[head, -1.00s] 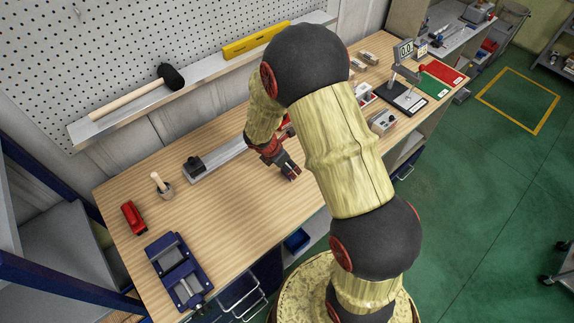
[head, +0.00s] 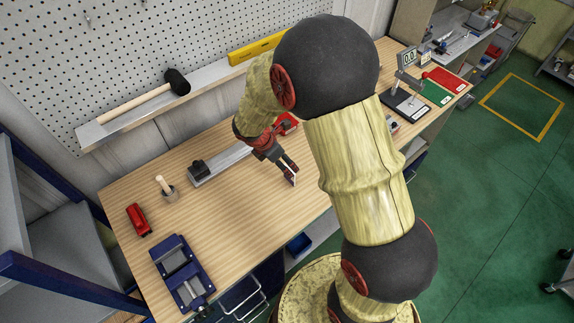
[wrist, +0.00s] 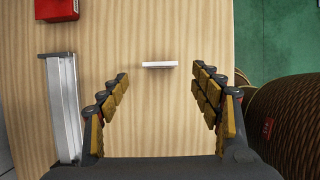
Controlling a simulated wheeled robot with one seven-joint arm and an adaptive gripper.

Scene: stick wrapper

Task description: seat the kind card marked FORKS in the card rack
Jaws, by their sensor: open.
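A small white card-like piece (wrist: 160,64) is on the wooden bench, seen nearly edge-on in the wrist view; no marking on it can be read, so I cannot confirm that it says FORKS. My gripper (wrist: 160,82) is open, with its fingers spread to either side and the white piece centred just beyond the fingertips, untouched. In the head view my gripper (head: 291,177) is low over the front part of the bench. I cannot identify a card rack for certain.
A long grey metal bar (wrist: 62,105) lies left of my gripper, with a red block (wrist: 56,10) beyond it. Bench between is clear.

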